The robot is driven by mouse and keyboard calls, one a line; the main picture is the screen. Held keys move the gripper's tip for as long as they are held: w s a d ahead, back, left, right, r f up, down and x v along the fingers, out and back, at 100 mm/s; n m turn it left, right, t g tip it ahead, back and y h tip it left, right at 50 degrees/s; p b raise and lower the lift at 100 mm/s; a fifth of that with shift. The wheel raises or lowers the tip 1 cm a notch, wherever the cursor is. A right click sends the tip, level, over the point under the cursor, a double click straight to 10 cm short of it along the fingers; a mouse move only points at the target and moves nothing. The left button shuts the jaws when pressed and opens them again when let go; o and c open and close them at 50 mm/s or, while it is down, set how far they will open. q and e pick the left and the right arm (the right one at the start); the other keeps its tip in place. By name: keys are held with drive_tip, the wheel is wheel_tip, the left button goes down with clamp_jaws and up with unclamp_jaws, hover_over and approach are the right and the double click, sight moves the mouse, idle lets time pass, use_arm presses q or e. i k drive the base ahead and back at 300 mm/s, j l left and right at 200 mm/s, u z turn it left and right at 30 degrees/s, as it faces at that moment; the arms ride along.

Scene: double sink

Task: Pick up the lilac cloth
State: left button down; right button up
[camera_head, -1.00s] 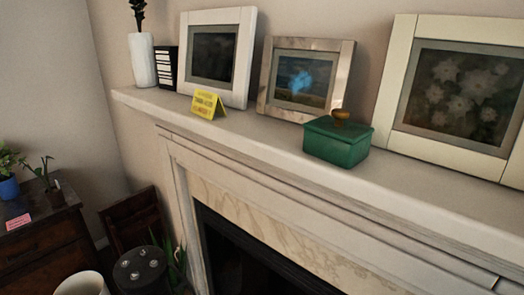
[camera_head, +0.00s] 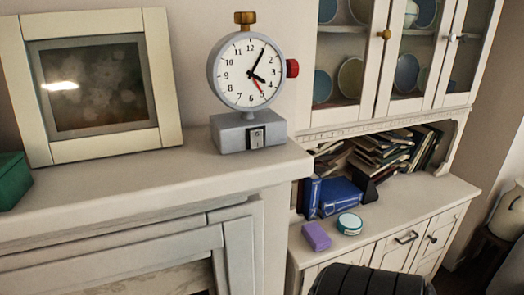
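A small lilac block-like thing (camera_head: 316,236), which looks like the folded lilac cloth, lies on the cabinet's counter near its front left edge. It is beside a round green and white tin (camera_head: 349,223) and in front of blue books (camera_head: 338,196). Neither of my grippers is in view.
The cabinet counter (camera_head: 415,205) has bare room right of the tin. Books fill the shelf behind. A mantel (camera_head: 130,190) at the left carries a large clock (camera_head: 246,80), a framed picture (camera_head: 95,85) and a green box (camera_head: 12,180). A dark ribbed rounded thing (camera_head: 368,280) stands at the bottom.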

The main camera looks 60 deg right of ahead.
sight(318, 238)
drive_tip(key=z, duration=0.45)
drive_tip(key=l+z, duration=0.1)
drive_tip(key=z, duration=0.35)
drive_tip(key=l+z, duration=0.1)
drive_tip(key=z, duration=0.8)
drive_tip(key=l+z, duration=0.1)
drive_tip(key=z, duration=0.35)
